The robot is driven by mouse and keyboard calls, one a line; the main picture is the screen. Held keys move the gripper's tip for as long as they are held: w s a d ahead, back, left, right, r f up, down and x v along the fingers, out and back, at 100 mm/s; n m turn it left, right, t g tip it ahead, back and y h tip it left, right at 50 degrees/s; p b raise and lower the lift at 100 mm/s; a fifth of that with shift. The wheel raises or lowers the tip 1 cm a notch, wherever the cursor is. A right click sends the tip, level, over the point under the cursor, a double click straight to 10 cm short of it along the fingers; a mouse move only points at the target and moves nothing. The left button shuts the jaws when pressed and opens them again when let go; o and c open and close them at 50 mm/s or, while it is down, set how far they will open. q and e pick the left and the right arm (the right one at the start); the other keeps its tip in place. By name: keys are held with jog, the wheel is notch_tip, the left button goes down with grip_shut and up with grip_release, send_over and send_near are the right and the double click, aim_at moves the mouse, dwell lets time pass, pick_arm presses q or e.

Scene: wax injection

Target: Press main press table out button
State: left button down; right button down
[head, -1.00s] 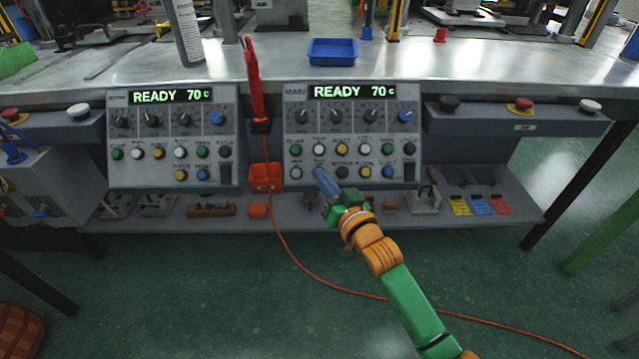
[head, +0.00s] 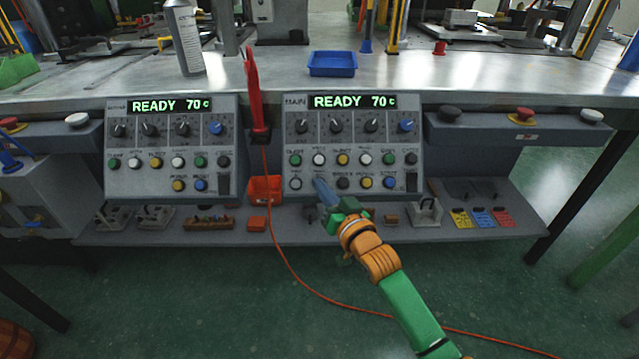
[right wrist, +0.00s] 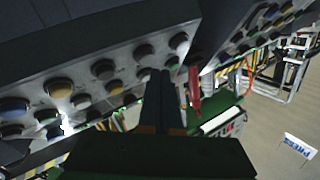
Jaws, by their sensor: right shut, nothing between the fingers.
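The main control panel (head: 353,110), lit "READY 70 c", has an upper row of knobs and two rows of coloured buttons. My right gripper (head: 319,184) is shut and empty, its fingertips in front of the lower button row. They hide the second lower button from the left. A white button (head: 295,184) shows to their left and a black one (head: 343,183) to their right. In the right wrist view the shut fingers (right wrist: 160,77) point at the panel among the buttons; I cannot tell whether they touch one. The small labels are unreadable. My left gripper is out of view.
A second panel (head: 170,121) stands at the left. A red tool (head: 257,95) hangs between the panels above an orange holder (head: 265,189), with an orange cable running to the floor. A lower shelf (head: 480,190) carries tools. A blue tray (head: 332,64) sits on the bench.

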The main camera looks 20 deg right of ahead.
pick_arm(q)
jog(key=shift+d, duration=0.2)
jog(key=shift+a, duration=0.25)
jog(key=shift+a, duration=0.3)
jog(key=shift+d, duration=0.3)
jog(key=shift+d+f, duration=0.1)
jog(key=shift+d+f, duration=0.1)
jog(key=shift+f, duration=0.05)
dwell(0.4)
